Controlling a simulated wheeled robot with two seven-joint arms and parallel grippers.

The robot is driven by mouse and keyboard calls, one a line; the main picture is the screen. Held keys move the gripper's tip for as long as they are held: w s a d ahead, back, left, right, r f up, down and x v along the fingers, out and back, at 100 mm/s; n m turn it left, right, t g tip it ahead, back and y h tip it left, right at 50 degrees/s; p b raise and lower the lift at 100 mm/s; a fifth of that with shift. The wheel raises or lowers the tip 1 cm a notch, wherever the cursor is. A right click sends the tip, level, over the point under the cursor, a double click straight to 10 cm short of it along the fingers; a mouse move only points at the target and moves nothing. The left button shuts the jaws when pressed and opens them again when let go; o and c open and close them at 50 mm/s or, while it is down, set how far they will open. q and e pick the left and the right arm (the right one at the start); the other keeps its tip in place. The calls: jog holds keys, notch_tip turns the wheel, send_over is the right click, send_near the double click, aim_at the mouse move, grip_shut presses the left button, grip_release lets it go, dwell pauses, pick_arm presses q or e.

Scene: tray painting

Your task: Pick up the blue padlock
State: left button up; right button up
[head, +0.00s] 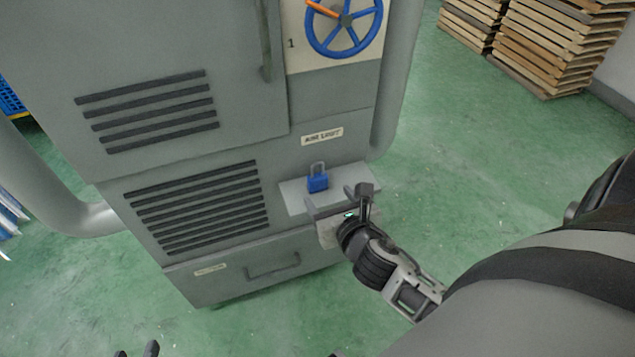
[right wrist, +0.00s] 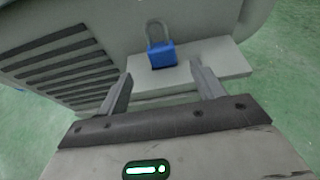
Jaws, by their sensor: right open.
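The blue padlock (head: 317,183) stands upright on a small grey shelf (head: 296,202) on the front of the grey cabinet, its grey shackle on top. In the right wrist view the padlock (right wrist: 161,55) is ahead of and between the two fingers, apart from both. My right gripper (head: 338,196) is open and empty, just in front of the shelf; it also shows in the right wrist view (right wrist: 162,84). My left gripper (head: 136,352) barely shows at the bottom edge of the head view, where only dark tips are visible.
The grey cabinet (head: 190,270) has vents, a drawer handle and a label above the shelf. A blue valve wheel (head: 343,50) with an orange handle is higher up. Stacked wooden pallets (head: 545,45) stand at the back right. The green floor (head: 470,130) between is clear.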

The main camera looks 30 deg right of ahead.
aim_at(319, 181)
jog(key=x, duration=0.3)
jog(key=shift+w+d+f, duration=0.1)
jog(key=shift+w+f, duration=0.05)
jog(key=shift+w, duration=0.15)
jog(key=shift+b+x, duration=0.85)
jog(key=shift+x, duration=1.85)
pick_arm(q)
jog(key=shift+g, duration=0.3)
jog(key=f, duration=0.2)
jog(key=d+f, duration=0.1)
jog(key=f, duration=0.1)
jog(key=shift+w, duration=0.4)
pick_arm(e)
jog(key=shift+d, duration=0.1)
jog(key=shift+c, duration=0.4)
jog(key=shift+r, duration=0.25)
jog(key=c, duration=1.1)
pick_arm(q)
jog(key=shift+r, duration=0.15)
pick_arm(e)
jog(key=shift+c, duration=0.2)
jog(key=shift+r, duration=0.1)
